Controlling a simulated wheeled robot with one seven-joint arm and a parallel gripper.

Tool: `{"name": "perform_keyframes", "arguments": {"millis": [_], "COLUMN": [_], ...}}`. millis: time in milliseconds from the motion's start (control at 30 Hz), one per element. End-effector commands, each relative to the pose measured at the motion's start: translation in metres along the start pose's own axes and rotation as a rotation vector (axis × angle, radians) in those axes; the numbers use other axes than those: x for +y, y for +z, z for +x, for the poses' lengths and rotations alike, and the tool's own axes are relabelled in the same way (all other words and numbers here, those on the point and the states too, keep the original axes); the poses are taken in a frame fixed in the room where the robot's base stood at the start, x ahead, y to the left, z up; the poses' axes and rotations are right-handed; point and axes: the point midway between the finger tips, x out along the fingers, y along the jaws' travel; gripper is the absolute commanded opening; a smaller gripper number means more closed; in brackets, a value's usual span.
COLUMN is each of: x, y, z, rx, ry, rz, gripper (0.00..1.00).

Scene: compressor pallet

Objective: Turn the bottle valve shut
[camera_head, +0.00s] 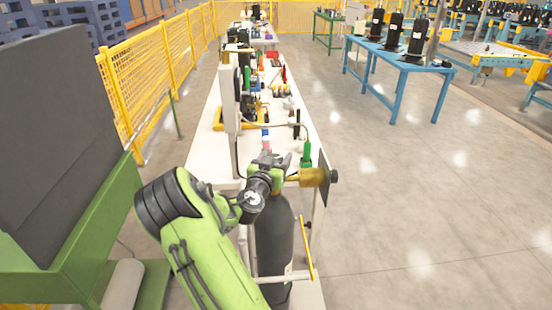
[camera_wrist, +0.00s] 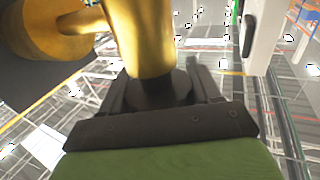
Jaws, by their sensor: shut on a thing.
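A dark grey gas bottle (camera_head: 275,235) stands upright beside the white bench, partly hidden by my green arm. Its brass valve (camera_head: 313,177) sticks out to the right at the top and ends in a dark round part. My gripper (camera_head: 272,160) is at the bottle's top, at the left end of the valve. In the wrist view the brass valve body (camera_wrist: 140,38) fills the upper middle. A dark valve knob (camera_wrist: 160,90) below it sits between the two fingers of my gripper (camera_wrist: 160,84), which is shut on it. The knob's far side is hidden.
The long white bench (camera_head: 290,155) runs away behind the bottle, with tools and a green bottle (camera_head: 306,154) on it. A white upright panel (camera_head: 228,100) stands close to my gripper. A green machine (camera_head: 60,235) is at left.

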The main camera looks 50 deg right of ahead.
Motion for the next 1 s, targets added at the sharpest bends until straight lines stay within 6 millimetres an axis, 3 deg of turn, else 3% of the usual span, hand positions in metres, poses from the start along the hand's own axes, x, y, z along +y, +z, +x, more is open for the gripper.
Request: {"name": "perform_keyframes", "arguments": {"millis": [500, 867, 900, 1000], "x": [0.006, 0.0072, 0.0072, 0.0071], "y": [-0.0001, -0.0017, -0.0017, -0.0015], "z": [-0.0004, -0.0013, -0.0012, -0.0012], "rx": [0.008, 0.005, 0.005, 0.004], "ry": [0.368, 0.391, 0.391, 0.39], "rz": [0.001, 0.002, 0.002, 0.002], "gripper": [0.32, 0.32, 0.67, 0.82]}}
